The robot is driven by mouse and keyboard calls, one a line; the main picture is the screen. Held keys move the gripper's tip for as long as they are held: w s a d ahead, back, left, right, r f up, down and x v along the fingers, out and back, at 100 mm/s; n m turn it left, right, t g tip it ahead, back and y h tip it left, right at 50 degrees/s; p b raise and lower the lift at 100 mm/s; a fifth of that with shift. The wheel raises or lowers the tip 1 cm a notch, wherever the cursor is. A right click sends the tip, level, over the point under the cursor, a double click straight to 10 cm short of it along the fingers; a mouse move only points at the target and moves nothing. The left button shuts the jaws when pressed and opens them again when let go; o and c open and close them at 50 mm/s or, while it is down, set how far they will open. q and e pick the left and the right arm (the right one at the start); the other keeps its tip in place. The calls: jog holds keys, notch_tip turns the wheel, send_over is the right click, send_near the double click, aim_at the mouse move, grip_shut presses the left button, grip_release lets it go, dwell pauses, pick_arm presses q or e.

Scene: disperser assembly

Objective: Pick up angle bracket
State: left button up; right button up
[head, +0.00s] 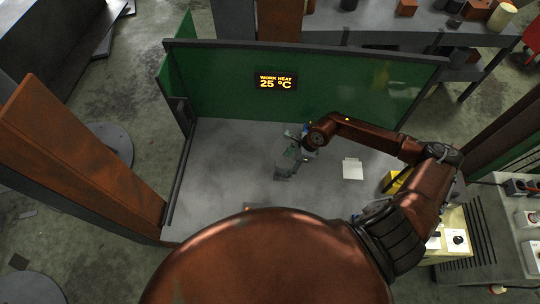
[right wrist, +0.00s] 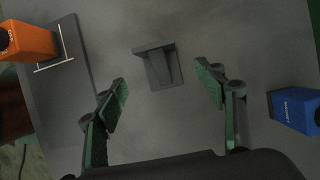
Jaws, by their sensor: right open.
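The angle bracket (right wrist: 160,66) is a small dark grey part with a flat flange and a rib. In the right wrist view it sits on the grey work surface (right wrist: 190,140), ahead of and between the fingertips. My right gripper (right wrist: 167,88) is open with its green-padded fingers apart and nothing between them. It also shows in the head view (head: 290,157), low over the middle of the table, where it and my arm make the bracket hard to tell apart. My left gripper is not in view.
A white plate (head: 352,168) lies right of my gripper.

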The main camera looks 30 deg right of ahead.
aim_at(279, 170)
jog(key=shift+w+a+f, duration=0.1)
jog(key=shift+w, duration=0.25)
jog(key=shift+w+a+f, duration=0.15)
jog(key=shift+a+f, duration=0.2)
jog(key=shift+f, duration=0.3)
jog(key=shift+a+f, duration=0.1)
jog(key=shift+f, duration=0.25)
jog(key=shift+a+f+p, duration=0.15)
jog(key=shift+f+p, duration=0.15)
jog(key=shift+f, duration=0.05)
jog(key=x, duration=0.3)
jog(key=shift+a+f+p, duration=0.15)
jog(key=shift+f+p, duration=0.1)
jog(key=shift+p, duration=0.1)
jog(key=shift+a+f, duration=0.1)
jog(key=shift+f, duration=0.3)
jog(key=c, duration=1.3)
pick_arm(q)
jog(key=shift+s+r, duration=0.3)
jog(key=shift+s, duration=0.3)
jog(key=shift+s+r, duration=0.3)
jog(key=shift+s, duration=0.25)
pick_arm(e)
jog(key=shift+r, duration=0.1)
grip_shut()
